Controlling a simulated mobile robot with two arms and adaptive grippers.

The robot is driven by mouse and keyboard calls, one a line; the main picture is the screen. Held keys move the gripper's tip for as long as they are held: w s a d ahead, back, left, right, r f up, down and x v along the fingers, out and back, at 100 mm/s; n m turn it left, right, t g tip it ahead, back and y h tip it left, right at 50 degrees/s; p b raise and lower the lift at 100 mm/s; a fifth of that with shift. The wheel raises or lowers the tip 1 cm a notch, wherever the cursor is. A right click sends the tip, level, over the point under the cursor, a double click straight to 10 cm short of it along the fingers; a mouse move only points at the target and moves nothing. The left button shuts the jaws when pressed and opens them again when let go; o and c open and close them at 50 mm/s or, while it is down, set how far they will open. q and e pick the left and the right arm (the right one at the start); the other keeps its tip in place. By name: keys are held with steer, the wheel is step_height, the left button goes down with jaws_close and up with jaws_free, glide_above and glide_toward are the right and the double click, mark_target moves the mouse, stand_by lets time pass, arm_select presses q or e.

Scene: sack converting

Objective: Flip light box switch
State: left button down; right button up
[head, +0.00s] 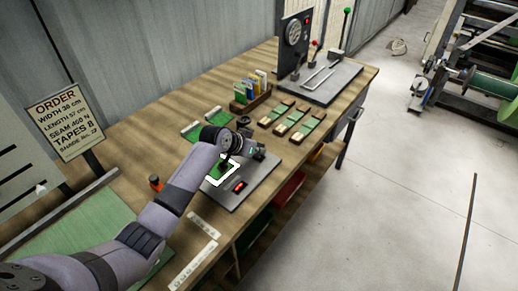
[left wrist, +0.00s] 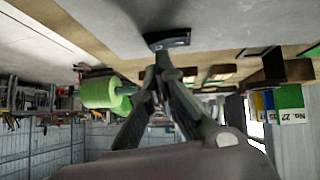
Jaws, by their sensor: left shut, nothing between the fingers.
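The light box (head: 252,190) is a flat grey panel on the wooden bench, with a white-framed window (head: 233,176) over a green swatch. A small red switch (head: 239,186) glows near the panel's front edge. My left gripper (head: 259,153) hangs over the far part of the panel, beyond the switch, and partly hides the window. In the left wrist view, which is upside down, my left gripper (left wrist: 163,58) is shut and empty. Its tips are close to a dark switch-like part (left wrist: 167,40) on a grey surface; I cannot tell if they touch. My right gripper is out of view.
An order sign (head: 66,120) stands at the left. Green sample strips (head: 292,120) and a card holder (head: 250,97) lie behind the panel. A lever station (head: 320,80) is at the bench's far end. An orange-topped item (head: 155,183) stands near my forearm.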

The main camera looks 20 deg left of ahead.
arm_select(q)
steer(key=shift+d+f, duration=0.1)
steer(key=shift+s+d+f+p, duration=0.15)
steer(key=shift+d+f+p, duration=0.1)
steer(key=shift+p, duration=0.1)
steer(key=shift+a, duration=0.2)
